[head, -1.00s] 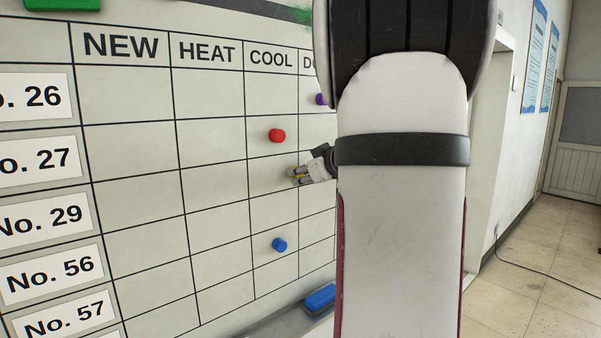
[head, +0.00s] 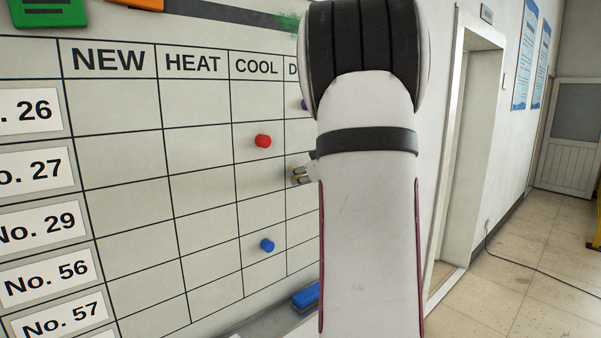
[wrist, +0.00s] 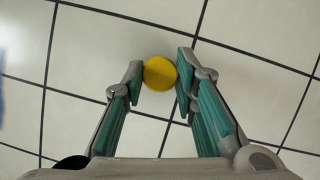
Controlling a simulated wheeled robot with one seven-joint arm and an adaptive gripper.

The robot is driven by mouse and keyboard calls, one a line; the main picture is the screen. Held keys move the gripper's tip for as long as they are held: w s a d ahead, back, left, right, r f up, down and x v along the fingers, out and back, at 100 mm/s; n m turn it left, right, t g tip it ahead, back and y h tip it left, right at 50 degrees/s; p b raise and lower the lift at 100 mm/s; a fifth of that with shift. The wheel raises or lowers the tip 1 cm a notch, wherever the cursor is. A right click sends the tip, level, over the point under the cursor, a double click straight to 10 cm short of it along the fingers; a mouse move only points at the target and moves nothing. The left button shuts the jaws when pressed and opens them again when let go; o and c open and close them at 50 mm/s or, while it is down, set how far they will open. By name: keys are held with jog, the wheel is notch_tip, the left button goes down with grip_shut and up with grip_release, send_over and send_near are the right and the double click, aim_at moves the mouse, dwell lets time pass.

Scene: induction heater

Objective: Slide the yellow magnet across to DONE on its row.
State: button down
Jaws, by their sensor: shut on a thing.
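The yellow magnet (wrist: 160,74) is a round disc on the whiteboard (head: 120,105). My gripper (wrist: 161,75) is shut on it, with one fingertip on each side. In the head view, my gripper (head: 298,175) is at the row of No. 29 (head: 38,219), just right of the line between the COOL and DONE columns. My arm hides most of the DONE column and its heading. In the wrist view, the magnet is close beside a grid line that runs behind the fingertip on the right.
A red magnet (head: 263,141) is in COOL one row above, and a blue magnet (head: 267,245) is in COOL lower down. A purple magnet (head: 304,104) shows partly in DONE at the top row. A blue eraser (head: 306,296) lies on the ledge below.

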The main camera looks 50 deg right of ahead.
jog(key=shift+s+d+r+p, duration=0.1)
jog(key=shift+s+d+p, duration=0.1)
jog(key=shift+d+p, duration=0.5)
jog(key=shift+s+d+p, duration=0.15)
jog(key=shift+d+p, duration=0.35)
jog(key=shift+d, duration=0.45)
jog(key=shift+s+d+r+p, duration=0.1)
jog(key=shift+s+d+p, duration=0.1)
jog(key=shift+d+p, duration=0.5)
jog(key=shift+d+p, duration=0.1)
jog(key=shift+p, duration=0.4)
jog(key=shift+w, duration=0.1)
jog(key=c, duration=1.2)
grip_release()
jog(key=shift+f, duration=0.1)
jog(key=v, duration=1.2)
